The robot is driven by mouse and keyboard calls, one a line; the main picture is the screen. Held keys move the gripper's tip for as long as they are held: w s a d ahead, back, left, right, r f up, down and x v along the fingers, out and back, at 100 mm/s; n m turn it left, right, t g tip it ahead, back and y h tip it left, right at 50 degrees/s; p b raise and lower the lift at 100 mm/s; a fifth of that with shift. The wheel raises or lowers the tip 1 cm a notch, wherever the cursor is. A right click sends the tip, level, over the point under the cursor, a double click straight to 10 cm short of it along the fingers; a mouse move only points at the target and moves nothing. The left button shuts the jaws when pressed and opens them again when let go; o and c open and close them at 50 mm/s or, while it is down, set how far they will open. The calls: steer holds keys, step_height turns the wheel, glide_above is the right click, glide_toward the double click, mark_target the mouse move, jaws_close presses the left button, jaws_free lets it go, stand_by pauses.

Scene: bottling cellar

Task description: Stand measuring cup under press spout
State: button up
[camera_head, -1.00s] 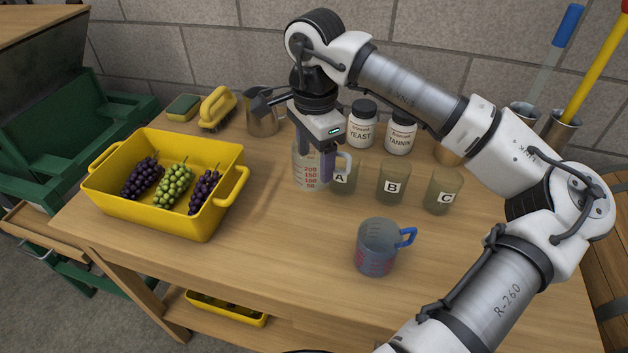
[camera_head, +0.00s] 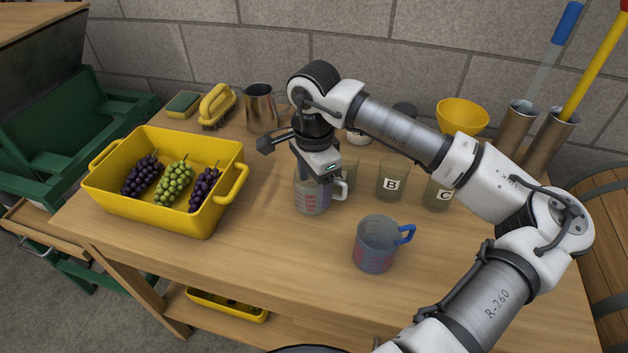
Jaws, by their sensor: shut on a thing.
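A clear measuring cup (camera_head: 312,200) with red markings and a pale handle is upright at the middle of the bench. My gripper (camera_head: 317,185) comes down on it from above and is shut on it; the arm hides the cup's upper part. I cannot tell whether its base touches the bench. A second measuring cup (camera_head: 376,246), with a blue handle and red markings, stands nearer the front. A green frame (camera_head: 50,165) stands at the far left, left of the bench; no spout can be made out on it.
A yellow crate (camera_head: 150,215) of grape bunches stands left on the bench (camera_head: 265,265). Jars B (camera_head: 391,182) and C (camera_head: 437,195) stand right of my gripper. A metal jug (camera_head: 259,108), brush (camera_head: 217,107) and sponge (camera_head: 183,105) stand behind. The front middle is clear.

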steer(key=o, duration=1)
steer(key=shift+r, duration=0.1)
